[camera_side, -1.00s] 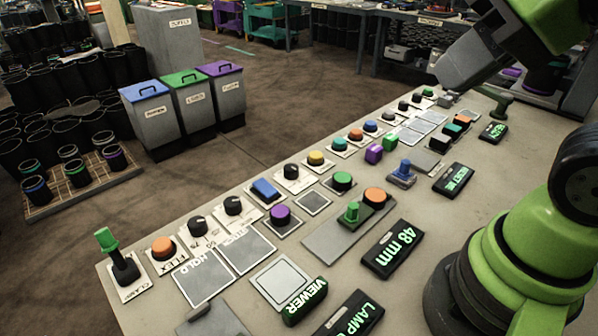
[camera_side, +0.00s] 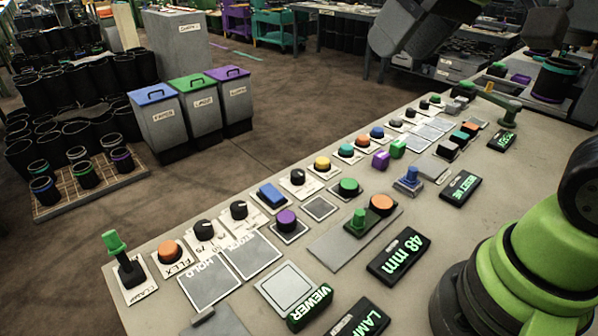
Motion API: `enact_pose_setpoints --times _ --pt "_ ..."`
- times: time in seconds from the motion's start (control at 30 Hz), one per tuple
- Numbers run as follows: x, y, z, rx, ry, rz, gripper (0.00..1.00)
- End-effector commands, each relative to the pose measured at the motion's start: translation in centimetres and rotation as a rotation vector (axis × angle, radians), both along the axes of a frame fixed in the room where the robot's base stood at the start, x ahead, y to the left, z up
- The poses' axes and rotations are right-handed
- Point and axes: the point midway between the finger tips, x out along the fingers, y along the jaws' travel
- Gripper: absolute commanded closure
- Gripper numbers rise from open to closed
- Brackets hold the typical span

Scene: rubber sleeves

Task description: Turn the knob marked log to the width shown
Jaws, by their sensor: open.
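Three black rotary knobs with white pointer lines stand on white scale plates on the grey bench panel: the left knob (camera_side: 204,229), the middle knob (camera_side: 239,210) and the right knob (camera_side: 298,177). More small dark knobs stand further back. The lettering is too small to tell which is marked log. My gripper (camera_side: 398,42) is a dark grey shape at the top, high above the panel's far part, partly cut off and touching no knob. It is open; its fingertips are not clear.
A green-handled lever (camera_side: 117,250) stands at the panel's left corner, beside an orange button (camera_side: 169,252). Lidded bins (camera_side: 195,107) and black sleeves stand on the floor beyond.

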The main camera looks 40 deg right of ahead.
Motion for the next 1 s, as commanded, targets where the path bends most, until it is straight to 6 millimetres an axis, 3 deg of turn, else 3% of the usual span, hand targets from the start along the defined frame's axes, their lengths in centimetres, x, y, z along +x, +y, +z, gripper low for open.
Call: enact_pose_setpoints --times 0.1,0.27,0.5,0.63,0.8,1.0 --pt "4.5 -0.4 -0.7 -0.070 0.064 0.103 0.38" --pt "10.2 -1.1 -3.2 -0.152 0.143 0.249 0.38" --pt "17.2 -2.3 -10.3 -0.248 0.264 0.477 0.38" --pt "19.7 -2.9 -15.2 -0.283 0.327 0.598 0.38" --pt "21.1 -3.5 -20.4 -0.311 0.382 0.717 0.38" --pt "21.4 -3.8 -23.0 -0.322 0.406 0.772 0.38"
